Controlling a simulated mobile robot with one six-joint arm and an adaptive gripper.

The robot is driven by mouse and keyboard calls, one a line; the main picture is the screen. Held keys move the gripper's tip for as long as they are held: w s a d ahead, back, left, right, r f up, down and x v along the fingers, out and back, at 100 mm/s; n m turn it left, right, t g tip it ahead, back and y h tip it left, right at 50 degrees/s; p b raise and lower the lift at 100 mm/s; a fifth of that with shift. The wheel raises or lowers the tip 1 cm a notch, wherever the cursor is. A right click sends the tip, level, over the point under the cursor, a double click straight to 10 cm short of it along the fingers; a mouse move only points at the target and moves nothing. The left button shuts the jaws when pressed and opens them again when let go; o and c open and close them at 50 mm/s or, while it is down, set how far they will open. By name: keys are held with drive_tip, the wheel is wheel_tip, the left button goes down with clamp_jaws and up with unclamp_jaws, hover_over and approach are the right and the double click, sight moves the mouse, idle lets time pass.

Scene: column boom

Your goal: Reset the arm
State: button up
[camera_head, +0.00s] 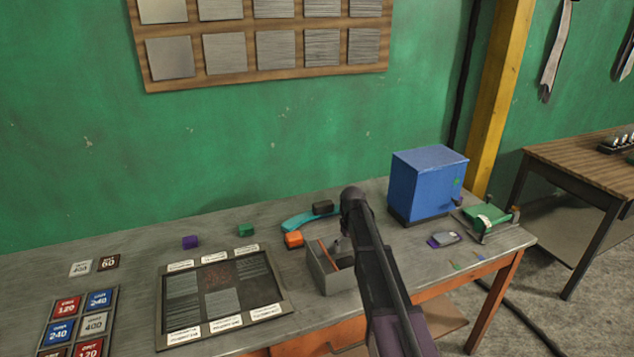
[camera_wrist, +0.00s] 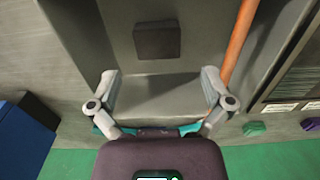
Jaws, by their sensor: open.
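My gripper (camera_wrist: 159,76) is open in the wrist view, its two fingers spread wide with nothing between the tips. It hangs over a grey open box (camera_wrist: 70,30) on the bench. In the head view my arm reaches up from the lower right and bends just beside the grey box (camera_head: 333,280). My arm largely hides the gripper there.
A blue box (camera_head: 425,185) stands right of my arm, with a green fixture (camera_head: 487,221) beyond it. A framed panel (camera_head: 166,310) lies left.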

drive_tip(key=s+d+m, duration=0.1)
drive_tip(key=s+m, duration=0.2)
drive_tip(key=s, duration=2.4)
drive_tip(key=shift+s, duration=0.35)
